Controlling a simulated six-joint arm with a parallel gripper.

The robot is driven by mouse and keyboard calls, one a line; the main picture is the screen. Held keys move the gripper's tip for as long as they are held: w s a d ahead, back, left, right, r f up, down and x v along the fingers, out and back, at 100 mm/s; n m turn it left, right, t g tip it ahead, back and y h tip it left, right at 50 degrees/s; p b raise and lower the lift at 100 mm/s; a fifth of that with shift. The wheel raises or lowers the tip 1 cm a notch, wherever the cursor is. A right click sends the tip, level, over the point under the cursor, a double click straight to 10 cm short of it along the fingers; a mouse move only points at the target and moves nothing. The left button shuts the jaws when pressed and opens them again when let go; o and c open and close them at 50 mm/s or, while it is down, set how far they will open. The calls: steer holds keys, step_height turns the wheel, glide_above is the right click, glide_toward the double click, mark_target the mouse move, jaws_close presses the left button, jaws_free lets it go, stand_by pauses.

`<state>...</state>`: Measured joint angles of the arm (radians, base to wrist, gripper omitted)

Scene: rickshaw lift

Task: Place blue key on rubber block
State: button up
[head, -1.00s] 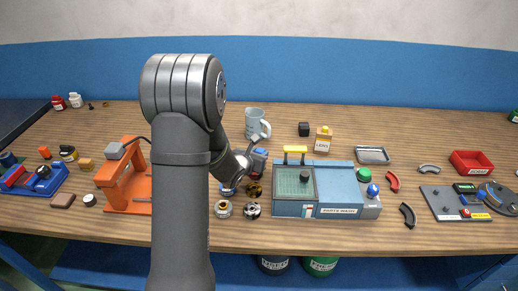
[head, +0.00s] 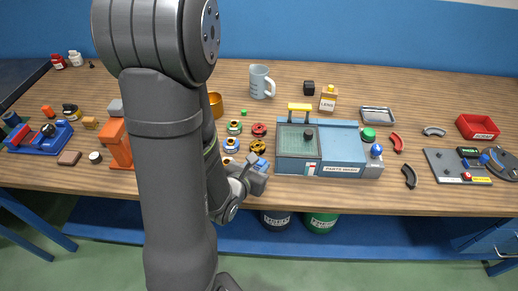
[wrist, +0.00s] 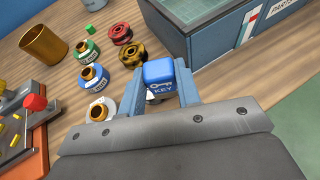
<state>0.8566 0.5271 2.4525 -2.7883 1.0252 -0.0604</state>
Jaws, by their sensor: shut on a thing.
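My gripper (wrist: 160,100) is shut on the blue key (wrist: 161,76), a small blue block marked KEY in the wrist view. The key sits between the two blue-grey fingers. In the head view my gripper (head: 255,176) is near the table's front edge, left of the parts wash, with the key (head: 262,163) showing at its tip. A small black block (head: 309,87) stands at the back of the table, left of the LENS bottle; it looks like the rubber block, but I cannot be sure.
Several spools (head: 232,145) stand just beyond my gripper. The blue parts wash (head: 340,150) is to the right. A mug (head: 261,82) and a LENS bottle (head: 328,98) stand behind. A brass cup (wrist: 43,45) stands left of the spools. My arm hides part of the orange stand.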

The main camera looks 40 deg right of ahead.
steer(key=shift+s+a, duration=1.05)
steer(key=shift+a, duration=0.05)
steer(key=shift+s+a+r, duration=0.1)
steer(key=shift+s+r, duration=0.05)
steer(key=shift+r, duration=0.25)
step_height(320, 180, up, 30)
steer(key=w+d+r+m+g, duration=0.1)
steer(key=w+d+r+g, duration=0.15)
steer(key=d, duration=0.55)
steer(key=w+d+r+m+g, duration=0.1)
steer(key=w+d+r+m, duration=0.15)
steer(key=d, duration=0.55)
steer(key=w+d+r+m+g, duration=0.1)
steer(key=w+d+r, duration=0.25)
steer(key=d, duration=0.55)
steer(key=w+d+f+m+g, duration=0.25)
steer(key=d+f, duration=0.25)
steer(key=d, duration=0.6)
steer(key=w+d+f+m+g, duration=0.1)
steer(key=d+f+m+g, duration=0.2)
steer(key=d, duration=0.8)
steer(key=n, duration=0.1)
glide_above(306, 84)
step_height(306, 84, down, 26)
steer(key=shift+s+f, duration=0.1)
steer(key=shift+s, duration=0.05)
steer(key=shift+f, duration=1.9)
steer(key=shift+f, duration=0.15)
